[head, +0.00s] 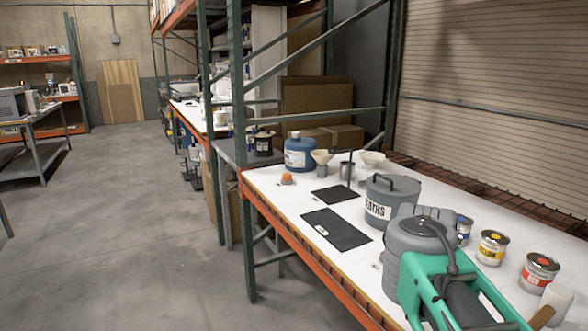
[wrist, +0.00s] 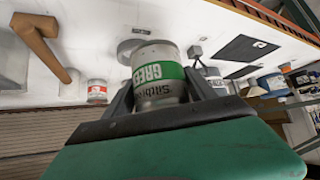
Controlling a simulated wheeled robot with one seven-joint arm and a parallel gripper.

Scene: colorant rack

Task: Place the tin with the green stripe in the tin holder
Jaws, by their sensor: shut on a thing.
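The tin with the green stripe (wrist: 158,73) is held between the fingers of my gripper (wrist: 165,95) in the wrist view. Its label shows upside down there, and the gripper is shut on its sides. In the head view my teal arm (head: 440,295) covers the lower right, and the held tin and the fingertips are hidden. A round grey piece (wrist: 128,50) lies on the white table just beyond the tin in the wrist view. I cannot tell whether it is the tin holder, or whether the tin touches it.
The grey CLOTHS pot (head: 388,203) stands beyond my arm. Two dark mats (head: 337,229) lie left of it.

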